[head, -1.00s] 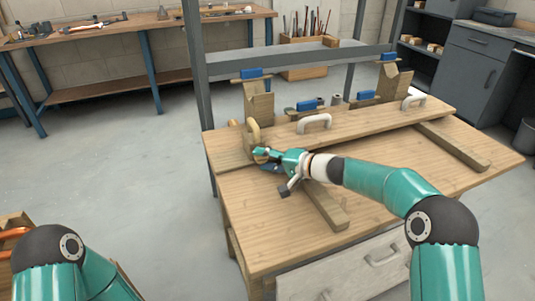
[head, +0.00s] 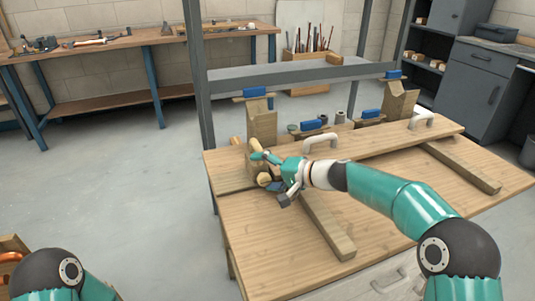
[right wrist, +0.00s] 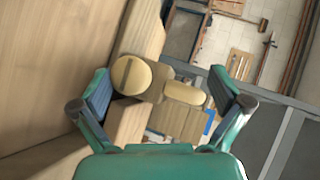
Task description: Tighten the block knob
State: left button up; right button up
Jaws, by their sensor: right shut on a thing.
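The block knob (head: 264,179) is a round, pale wooden knob on a wooden block at the left end of the long board on the bench. In the right wrist view the knob (right wrist: 131,76) shows its slotted round face, left of the middle between the fingers. My right gripper (head: 269,172) is at the knob, with one finger above it and one below in the head view. My left gripper is out of view.
The wooden bench (head: 270,235) has a long board (head: 370,150) with two pale handles. Upright wooden posts (head: 262,122) with blue parts stand behind it, beside a grey metal frame (head: 290,76). The bench's front left top is clear.

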jog(key=s+r, duration=0.3)
jog(key=r, duration=0.1)
jog(key=shift+s, duration=0.3)
jog(key=c, duration=0.4)
jog(key=shift+w+d+f+b, duration=0.4)
jog(key=shift+d+f+b, duration=0.25)
jog(key=shift+d+f, duration=0.1)
jog(key=shift+c, duration=0.2)
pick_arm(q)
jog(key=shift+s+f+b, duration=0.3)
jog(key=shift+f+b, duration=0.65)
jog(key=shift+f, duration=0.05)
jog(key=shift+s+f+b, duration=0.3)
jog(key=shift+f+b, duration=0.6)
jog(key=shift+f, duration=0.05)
pick_arm(e)
jog(key=s+a+v, duration=0.1)
jog(key=v, duration=1.6)
jog(key=shift+s+d, duration=0.35)
jog(key=shift+r, duration=0.1)
